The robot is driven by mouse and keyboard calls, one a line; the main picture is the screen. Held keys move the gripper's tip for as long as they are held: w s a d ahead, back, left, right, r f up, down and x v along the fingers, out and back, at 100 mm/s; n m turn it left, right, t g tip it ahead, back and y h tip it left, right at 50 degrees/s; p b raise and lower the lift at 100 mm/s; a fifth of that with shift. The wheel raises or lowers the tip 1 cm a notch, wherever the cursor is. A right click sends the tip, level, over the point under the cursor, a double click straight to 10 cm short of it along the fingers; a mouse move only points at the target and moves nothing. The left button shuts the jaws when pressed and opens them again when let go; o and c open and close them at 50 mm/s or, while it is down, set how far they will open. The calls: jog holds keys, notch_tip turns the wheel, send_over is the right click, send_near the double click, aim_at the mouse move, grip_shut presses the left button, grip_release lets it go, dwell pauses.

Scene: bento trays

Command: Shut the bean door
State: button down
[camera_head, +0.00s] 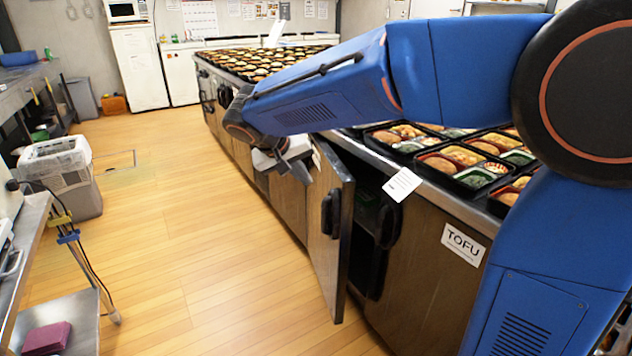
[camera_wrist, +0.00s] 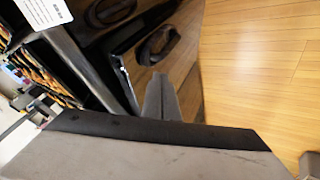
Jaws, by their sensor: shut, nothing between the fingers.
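A dark wooden cabinet door (camera_head: 322,242) stands part open from the counter front in the head view. Its black handle (camera_head: 327,214) is near its free edge. A dark gap shows behind it. I cannot read a bean label on it. My gripper (camera_head: 303,177) is shut and empty, by the upper part of the door on its outer side. In the wrist view the closed fingers (camera_wrist: 158,82) point toward the door (camera_wrist: 186,32) and its handle (camera_wrist: 158,44). I cannot tell whether they touch it.
The neighbouring cabinet front bears a TOFU label (camera_head: 463,243) and a black handle. Bento trays (camera_head: 466,163) cover the counter top. A grey bin (camera_head: 85,202) and a metal side table (camera_head: 82,318) stand at left. The wooden floor (camera_head: 190,240) between is clear.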

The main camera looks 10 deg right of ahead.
jog(key=w+d+f, duration=0.1)
jog(key=d+f, duration=0.1)
jog(key=w+d+f, duration=0.1)
jog(key=d+f, duration=0.1)
jog(key=w+d+f, duration=0.1)
jog(key=d+f, duration=0.2)
jog(key=shift+w+d+f, duration=0.1)
jog(key=shift+w, duration=0.15)
jog(key=shift+d, duration=0.5)
